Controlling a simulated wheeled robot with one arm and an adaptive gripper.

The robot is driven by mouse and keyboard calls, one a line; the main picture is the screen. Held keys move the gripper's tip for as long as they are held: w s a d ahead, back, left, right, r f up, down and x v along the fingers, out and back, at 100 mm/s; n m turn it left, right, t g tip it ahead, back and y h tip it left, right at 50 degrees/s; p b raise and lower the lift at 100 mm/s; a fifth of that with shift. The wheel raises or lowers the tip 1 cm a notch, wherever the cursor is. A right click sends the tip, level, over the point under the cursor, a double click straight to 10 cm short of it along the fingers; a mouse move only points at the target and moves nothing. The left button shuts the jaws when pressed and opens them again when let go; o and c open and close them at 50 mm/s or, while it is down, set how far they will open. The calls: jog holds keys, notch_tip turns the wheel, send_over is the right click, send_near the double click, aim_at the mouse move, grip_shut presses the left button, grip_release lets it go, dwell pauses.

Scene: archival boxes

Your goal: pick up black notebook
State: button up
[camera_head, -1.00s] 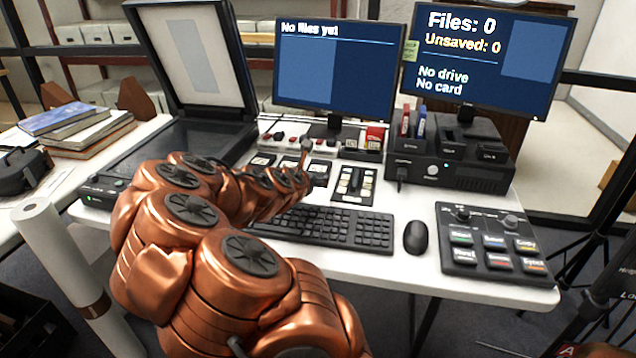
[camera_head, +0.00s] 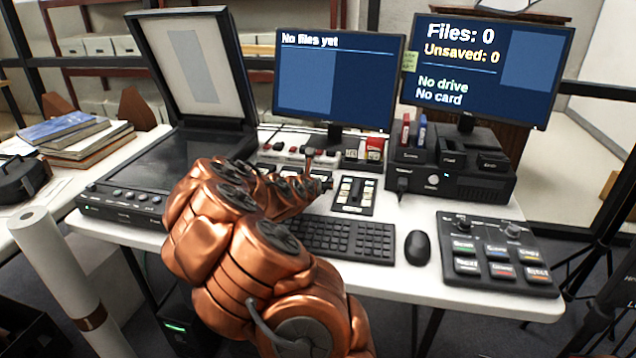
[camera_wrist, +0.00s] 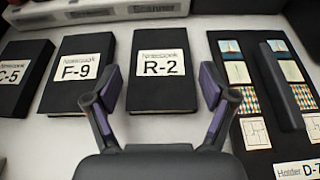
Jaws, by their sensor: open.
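In the wrist view, a black notebook (camera_wrist: 162,92) with a white label reading "Notebook R-2" lies flat between and beyond my gripper's fingers. My gripper (camera_wrist: 160,100) is open and empty, one finger at each side of this notebook. A second black notebook (camera_wrist: 72,98), labelled F-9, lies to its left. A third black notebook (camera_wrist: 20,80), with a label ending in C-5, is cut by the left edge. In the head view my copper arm hides most of the notebooks, and the gripper's fingers cannot be made out there.
A black holder (camera_wrist: 270,130) with pictures, labelled D-7, lies close on the right in the wrist view. The keyboard (camera_head: 345,238), mouse (camera_head: 417,248) and button panel (camera_head: 497,255) fill the front of the table. The flatbed scanner (camera_head: 130,185) stands open on the left.

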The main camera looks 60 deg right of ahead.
jog(key=shift+w+d+f, duration=0.15)
jog(key=shift+d+f, duration=0.1)
jog(key=shift+d, duration=0.2)
jog(key=c, duration=1)
jog(key=shift+o, duration=0.2)
jog(key=shift+r, duration=0.1)
